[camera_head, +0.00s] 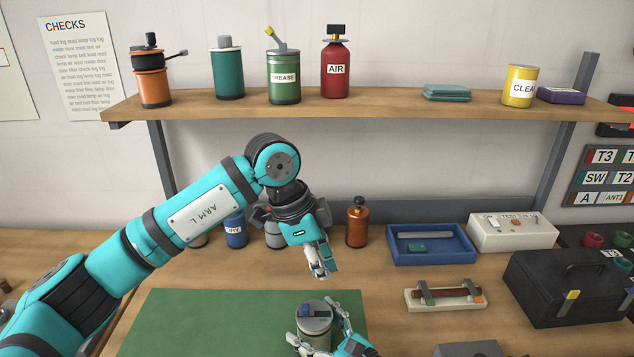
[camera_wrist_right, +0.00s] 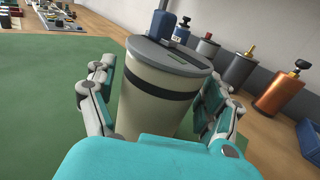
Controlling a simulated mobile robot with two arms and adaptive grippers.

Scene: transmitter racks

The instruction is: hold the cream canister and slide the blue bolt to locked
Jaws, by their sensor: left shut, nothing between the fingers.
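The cream canister (camera_head: 315,333) stands upright at the front edge of the head view, with a grey lid and a dark band. The blue bolt (camera_head: 308,308) is on the left part of the lid; it also stands up in the right wrist view (camera_wrist_right: 162,26). A dark slot or mark lies to its right on the lid. My right gripper (camera_head: 320,332) has its fingers on both sides of the canister and appears shut on it. My left gripper (camera_head: 320,272) is shut and empty, pointing down above and behind the lid, apart from the bolt.
A green mat (camera_head: 200,325) covers the front left of the workbench. Behind my left gripper stand a blue can (camera_head: 236,234) and an orange bottle (camera_head: 357,226). To the right are a blue tray (camera_head: 460,255), a fuse-like holder (camera_head: 445,298) and a black case (camera_head: 535,285).

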